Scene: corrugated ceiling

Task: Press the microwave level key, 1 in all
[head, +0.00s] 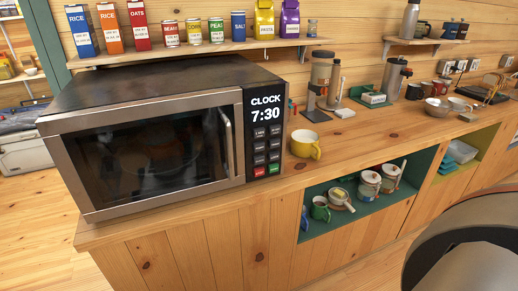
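A steel and black microwave (150,86) stands at the left end of the wooden counter, its door shut. Its display (266,107) reads CLOCK 7:30. The dark key labels are too small to read, so I cannot tell which one is the level key. Nothing covers the panel. Neither of my grippers is in view.
A yellow mug (305,145) stands just right of the key panel. A shelf (200,48) with boxes and cans runs above the microwave. A coffee maker (320,75) stands farther back. A large grey rounded part, probably mine, fills the bottom right corner. The floor at left is clear.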

